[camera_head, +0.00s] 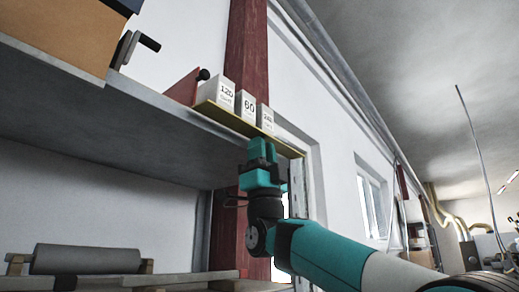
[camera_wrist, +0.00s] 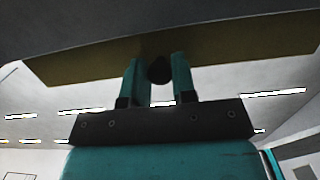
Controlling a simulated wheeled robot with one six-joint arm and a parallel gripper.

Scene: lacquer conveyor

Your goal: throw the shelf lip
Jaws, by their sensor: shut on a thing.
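The shelf lip (camera_head: 225,117) is a yellow strip along the edge of the high shelf, under a row of small pale blocks. In the wrist view the lip (camera_wrist: 235,45) is a broad yellow-brown band across the top, with a dark round knob (camera_wrist: 159,70) below it. My gripper (camera_head: 262,148) reaches up to the lip from below, near its right part. In the wrist view my gripper (camera_wrist: 160,80) has its two teal fingers on either side of the knob, shut on it. The knob is hidden in the head view.
Blocks marked 120 (camera_head: 225,94), 60 (camera_head: 248,105) and a third (camera_head: 266,118) stand on the lip. A red wedge (camera_head: 183,90) with a black ball is left of them. A tan box (camera_head: 55,35) is upper left. A grey roller (camera_head: 88,259) lies below; a red post (camera_head: 247,50) stands behind.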

